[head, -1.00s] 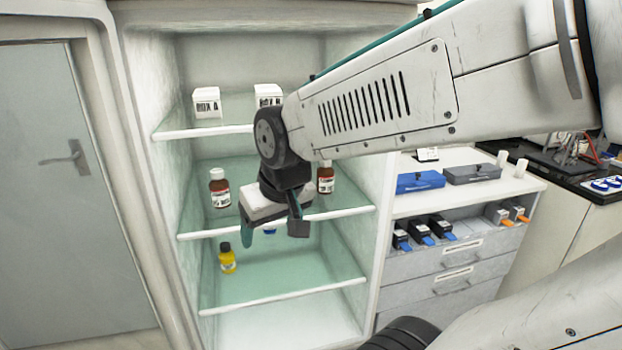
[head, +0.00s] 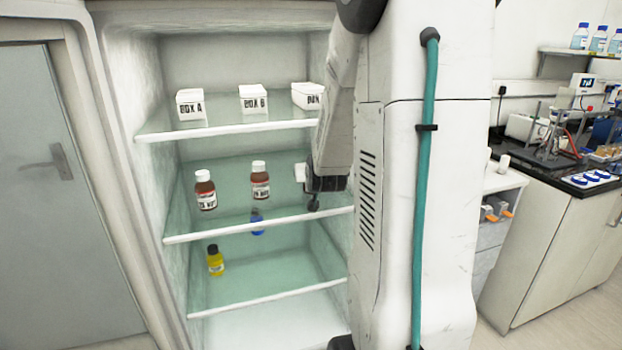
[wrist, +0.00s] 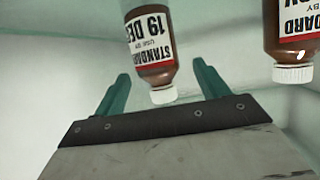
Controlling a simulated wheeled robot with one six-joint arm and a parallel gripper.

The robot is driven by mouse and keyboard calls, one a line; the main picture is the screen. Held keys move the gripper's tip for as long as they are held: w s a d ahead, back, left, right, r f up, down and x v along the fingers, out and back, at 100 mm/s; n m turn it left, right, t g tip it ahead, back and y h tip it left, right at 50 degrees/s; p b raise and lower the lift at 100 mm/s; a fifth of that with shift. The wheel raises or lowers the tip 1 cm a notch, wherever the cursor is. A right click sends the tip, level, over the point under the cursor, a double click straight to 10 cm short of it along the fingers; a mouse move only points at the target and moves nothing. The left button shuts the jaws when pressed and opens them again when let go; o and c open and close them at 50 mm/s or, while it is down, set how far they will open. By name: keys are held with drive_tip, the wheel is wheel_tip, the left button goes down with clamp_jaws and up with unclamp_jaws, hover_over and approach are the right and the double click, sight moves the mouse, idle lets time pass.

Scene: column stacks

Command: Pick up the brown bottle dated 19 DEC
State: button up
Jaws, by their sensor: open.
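The brown bottle dated 19 DEC (wrist: 150,48) shows upside down in the wrist view, with a white cap and a red, white and black label. My gripper (wrist: 161,72) is open and empty. The bottle appears in line with the gap between its two green fingers, its cap overlapping that gap; I cannot tell the distance. In the head view my gripper (head: 324,190) is at the right of the middle fridge shelf, and this bottle seems hidden behind it and my arm.
Another brown bottle (wrist: 292,28) stands beside it in the wrist view. In the head view, two brown bottles (head: 205,190) (head: 260,180) stand on the middle shelf (head: 258,225). White boxes (head: 253,99) are above. A yellow bottle (head: 215,261) and a blue item (head: 257,222) are below.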

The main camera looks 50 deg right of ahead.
drive_tip(key=x, duration=0.4)
drive_tip(key=shift+w+d+f, duration=0.15)
drive_tip(key=shift+d, duration=0.05)
drive_tip(key=c, duration=1.2)
drive_tip(key=shift+o, duration=0.2)
